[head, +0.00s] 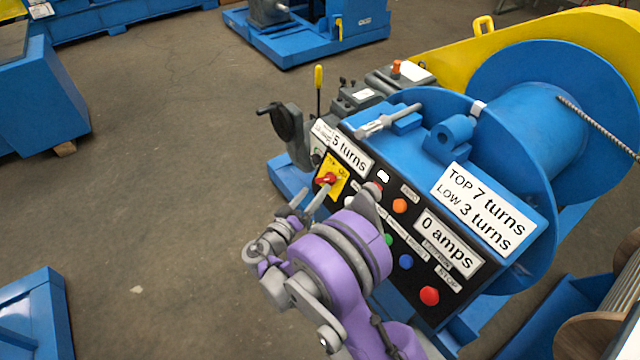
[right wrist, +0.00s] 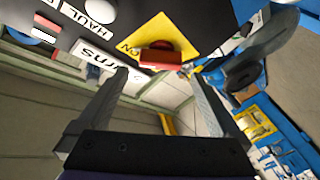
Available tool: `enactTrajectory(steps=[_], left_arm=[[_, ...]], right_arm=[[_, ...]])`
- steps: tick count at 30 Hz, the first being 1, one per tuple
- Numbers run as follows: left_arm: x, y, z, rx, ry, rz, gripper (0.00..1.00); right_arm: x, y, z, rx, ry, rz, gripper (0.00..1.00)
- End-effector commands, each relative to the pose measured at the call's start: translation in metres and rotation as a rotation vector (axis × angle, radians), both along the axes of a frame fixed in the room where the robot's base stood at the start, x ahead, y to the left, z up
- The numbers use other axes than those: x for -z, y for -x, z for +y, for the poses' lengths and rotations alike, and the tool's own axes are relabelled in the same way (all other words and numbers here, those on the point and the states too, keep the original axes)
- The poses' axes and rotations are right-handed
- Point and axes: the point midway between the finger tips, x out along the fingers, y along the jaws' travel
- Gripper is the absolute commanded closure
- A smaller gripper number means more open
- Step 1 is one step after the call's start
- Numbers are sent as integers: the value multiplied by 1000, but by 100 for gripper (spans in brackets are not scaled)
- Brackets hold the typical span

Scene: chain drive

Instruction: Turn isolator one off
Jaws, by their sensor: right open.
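The isolator's red knob (head: 327,179) sits on a yellow plate (head: 334,190) at the left end of the black control panel. In the right wrist view the red knob (right wrist: 160,56) lies ahead between the fingertips, on the yellow plate (right wrist: 182,38) with part of an "ON" label showing. My right gripper (head: 314,193) is open, its fingers pointing at the knob. Its fingers (right wrist: 156,73) stand to either side of the knob in the right wrist view; I cannot tell whether they touch it. My left gripper is not in view.
The black panel carries an orange button (head: 400,205), a blue button (head: 405,262), a red button (head: 429,295) and a "0 amps" display (head: 449,243). A hand crank (head: 284,125) and yellow-tipped lever (head: 318,78) stand just behind. Open floor lies to the left.

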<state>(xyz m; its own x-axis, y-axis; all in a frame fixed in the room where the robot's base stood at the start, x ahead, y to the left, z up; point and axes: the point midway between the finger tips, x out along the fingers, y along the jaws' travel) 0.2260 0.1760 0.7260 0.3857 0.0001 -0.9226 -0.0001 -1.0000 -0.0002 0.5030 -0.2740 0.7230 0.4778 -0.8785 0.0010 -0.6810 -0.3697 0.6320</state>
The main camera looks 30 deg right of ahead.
Motion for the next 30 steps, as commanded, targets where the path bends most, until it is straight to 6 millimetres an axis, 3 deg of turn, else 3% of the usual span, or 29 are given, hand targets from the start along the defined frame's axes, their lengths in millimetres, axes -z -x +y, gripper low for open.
enactTrajectory(steps=[3, 9, 20, 30], left_arm=[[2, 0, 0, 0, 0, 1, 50], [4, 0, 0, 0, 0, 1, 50], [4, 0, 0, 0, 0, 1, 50], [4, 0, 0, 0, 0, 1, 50]], right_arm=[[0, -10, -19, 2, 1, 1, 0], [0, -20, -37, 1, 0, 0, 0], [0, -22, -40, -1, -1, 0, 2], [0, -22, -40, -1, -1, 0, 63]])
